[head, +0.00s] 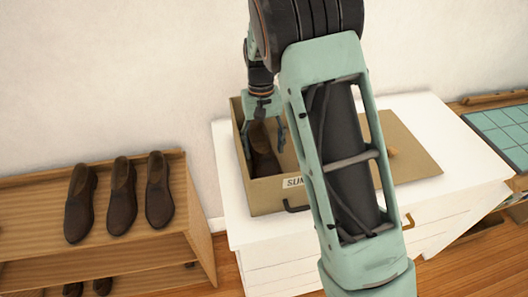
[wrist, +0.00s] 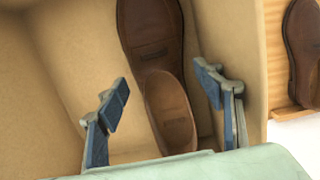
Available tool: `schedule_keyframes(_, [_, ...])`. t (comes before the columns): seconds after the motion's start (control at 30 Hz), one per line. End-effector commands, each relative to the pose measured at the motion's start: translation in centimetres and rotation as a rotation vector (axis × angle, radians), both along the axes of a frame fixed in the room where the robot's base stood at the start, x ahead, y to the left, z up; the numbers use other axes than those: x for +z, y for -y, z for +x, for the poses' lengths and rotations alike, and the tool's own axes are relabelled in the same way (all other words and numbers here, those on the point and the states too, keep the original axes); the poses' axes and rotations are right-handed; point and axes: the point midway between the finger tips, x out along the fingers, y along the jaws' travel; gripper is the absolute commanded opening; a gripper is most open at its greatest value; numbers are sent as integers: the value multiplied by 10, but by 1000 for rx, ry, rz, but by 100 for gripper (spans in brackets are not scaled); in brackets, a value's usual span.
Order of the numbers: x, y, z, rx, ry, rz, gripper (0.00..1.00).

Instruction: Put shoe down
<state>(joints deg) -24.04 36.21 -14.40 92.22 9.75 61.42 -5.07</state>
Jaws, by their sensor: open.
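A dark brown shoe (head: 264,162) lies inside the open cardboard box (head: 268,194), which has a partly hidden label on its front. My gripper (head: 266,138) reaches down into the box from above, with one finger on each side of the shoe. In the wrist view, the fingers of my gripper (wrist: 164,94) are spread wide. The shoe (wrist: 152,38) lies between them, with a visible gap to each finger. The box's tan inner wall and floor (wrist: 45,100) show around it. My arm hides part of the box's right side.
The box stands on a white drawer cabinet (head: 240,232). Several brown shoes (head: 122,196) stand on a wooden shelf (head: 30,203) at left. A flat tan board (head: 412,165) lies right of the box. A green gridded mat (head: 503,130) is at far right.

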Motion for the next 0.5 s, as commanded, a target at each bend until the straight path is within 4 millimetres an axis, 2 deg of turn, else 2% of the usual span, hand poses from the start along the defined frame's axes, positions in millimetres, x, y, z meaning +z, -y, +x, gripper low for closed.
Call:
schedule_keyframes(0.3, [68,-2,11,0,3,1,62])
schedule_keyframes(0.5, [93,-3,14,1,2,0,62])
